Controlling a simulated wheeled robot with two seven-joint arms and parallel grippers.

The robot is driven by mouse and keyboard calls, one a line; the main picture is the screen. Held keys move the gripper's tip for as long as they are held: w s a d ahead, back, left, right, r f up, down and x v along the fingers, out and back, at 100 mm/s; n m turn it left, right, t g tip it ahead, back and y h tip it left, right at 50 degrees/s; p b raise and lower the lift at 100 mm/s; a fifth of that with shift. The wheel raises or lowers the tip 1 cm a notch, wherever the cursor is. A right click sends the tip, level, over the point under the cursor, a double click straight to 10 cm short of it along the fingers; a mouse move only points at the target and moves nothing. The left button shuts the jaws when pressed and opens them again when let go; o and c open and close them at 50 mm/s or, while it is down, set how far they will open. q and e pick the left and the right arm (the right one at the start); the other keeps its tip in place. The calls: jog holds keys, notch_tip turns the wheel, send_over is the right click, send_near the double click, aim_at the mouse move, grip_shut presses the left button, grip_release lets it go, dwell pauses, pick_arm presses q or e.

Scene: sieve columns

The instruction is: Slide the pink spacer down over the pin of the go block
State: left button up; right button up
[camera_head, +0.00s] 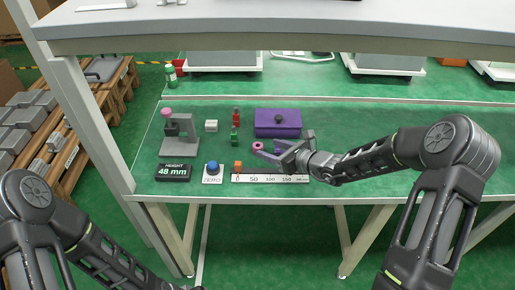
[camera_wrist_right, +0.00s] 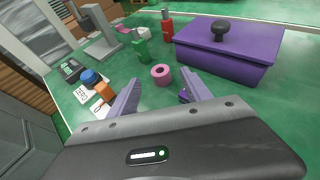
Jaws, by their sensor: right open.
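The pink spacer (camera_head: 258,146) is a short ring standing on the green table. In the right wrist view the spacer (camera_wrist_right: 162,74) lies just beyond and between my fingertips, with its hole facing up. The go block appears to be the green block (camera_head: 235,139), left of and behind the spacer; in the wrist view this block (camera_wrist_right: 141,46) has a narrow upright part on top. My right gripper (camera_head: 267,151) is open, its purple fingers (camera_wrist_right: 162,88) apart and empty. My left arm shows at the lower left, but its gripper is out of view.
A purple box (camera_head: 278,123) with a black knob is behind the spacer. A grey stand (camera_head: 184,145), white block (camera_head: 211,126), "48 mm" display (camera_head: 174,173), blue button (camera_head: 212,167) and orange piece (camera_head: 238,167) sit left.

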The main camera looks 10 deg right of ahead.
aim_at(256, 145)
jog(key=shift+x, duration=0.75)
jog(key=shift+p+x, duration=0.5)
jog(key=shift+x, duration=2.15)
jog(key=shift+s+d+f, duration=0.1)
grip_shut()
